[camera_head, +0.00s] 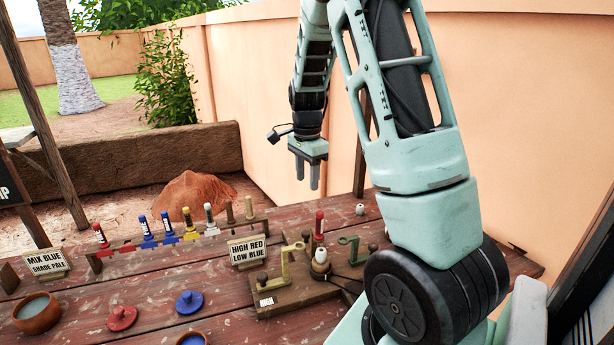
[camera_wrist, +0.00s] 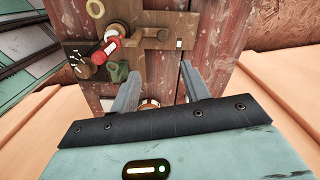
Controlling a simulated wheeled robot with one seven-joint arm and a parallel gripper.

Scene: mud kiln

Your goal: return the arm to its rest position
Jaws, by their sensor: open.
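My gripper (camera_head: 307,172) hangs from my raised arm above the back right part of the wooden table (camera_head: 150,285), in front of the orange wall. Its two fingers point down and stand apart, with nothing between them in the head view. In the wrist view my gripper (camera_wrist: 160,88) shows both fingers spread, with the table below.
A wooden board (camera_head: 290,297) carries yellow and green ring holders. A rack (camera_head: 165,238) holds several coloured tubes. Signs, a bowl (camera_head: 37,312) and red (camera_head: 122,317) and blue (camera_head: 190,301) lids are at left. The wall (camera_head: 250,90) stands close behind my arm.

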